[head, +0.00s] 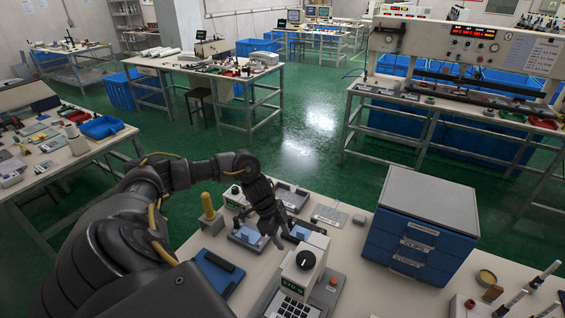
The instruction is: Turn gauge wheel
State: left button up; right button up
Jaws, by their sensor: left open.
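The gauge (305,272) is a cream-coloured box at the front middle of the workbench. My left gripper (268,240) points down over the bench, just left of and behind the gauge, above the small blue fixtures. It is open and apart from the wheel, with no object visible in it. My right gripper does not show.
A blue drawer cabinet (418,240) with a grey top stands right of the gauge. A yellow-handled tool (210,212) stands upright at the left, near a blue tray (215,272). Small fixtures crowd the bench around the gripper.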

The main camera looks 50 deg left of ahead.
aim_at(305, 260)
jog(key=k, duration=2)
